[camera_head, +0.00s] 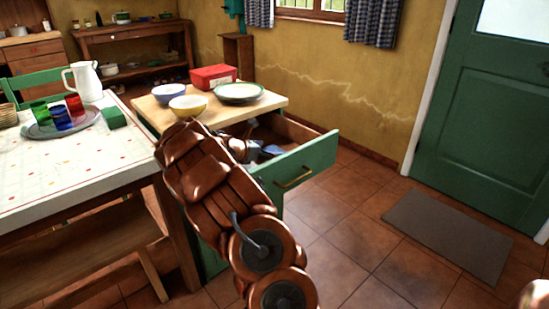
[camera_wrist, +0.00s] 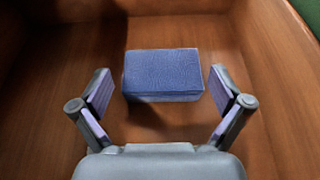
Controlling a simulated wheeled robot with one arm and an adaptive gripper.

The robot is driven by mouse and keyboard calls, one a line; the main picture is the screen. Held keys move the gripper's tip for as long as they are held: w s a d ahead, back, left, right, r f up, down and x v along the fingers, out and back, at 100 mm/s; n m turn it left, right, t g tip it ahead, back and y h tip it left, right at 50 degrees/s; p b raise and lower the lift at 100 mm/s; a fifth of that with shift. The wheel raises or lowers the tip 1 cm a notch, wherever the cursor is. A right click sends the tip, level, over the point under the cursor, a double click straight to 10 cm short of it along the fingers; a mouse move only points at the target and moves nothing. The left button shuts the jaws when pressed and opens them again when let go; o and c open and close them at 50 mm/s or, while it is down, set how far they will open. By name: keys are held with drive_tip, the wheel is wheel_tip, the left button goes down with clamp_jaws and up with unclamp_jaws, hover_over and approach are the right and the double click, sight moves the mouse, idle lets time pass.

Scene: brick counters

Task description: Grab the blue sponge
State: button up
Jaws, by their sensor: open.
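The blue sponge (camera_wrist: 163,72) is a rectangular block lying on the wooden floor of the open drawer (camera_wrist: 60,110). In the wrist view it sits just ahead of my gripper (camera_wrist: 162,90), between the lines of the two spread fingers, with the near edge close to the fingertips. My gripper is open and empty. In the head view the sponge (camera_head: 272,150) shows as a small blue patch inside the drawer, and my arm hides part of the drawer's inside.
The drawer's green front (camera_head: 300,168) and wooden side walls surround the gripper. On the counter above stand a yellow bowl (camera_head: 188,106), a blue bowl (camera_head: 169,93), a red box (camera_head: 213,76) and a plate (camera_head: 238,92). A table (camera_head: 60,170) is at left.

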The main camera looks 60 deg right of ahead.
sight(276, 151)
drive_tip(key=x, duration=0.2)
drive_tip(key=b+x, duration=0.1)
drive_tip(key=shift+s+d+f, duration=0.15)
drive_tip(key=shift+f, duration=0.3)
drive_tip(key=shift+d, duration=0.45)
drive_tip(key=c, duration=0.6)
drive_tip(key=shift+o, duration=0.2)
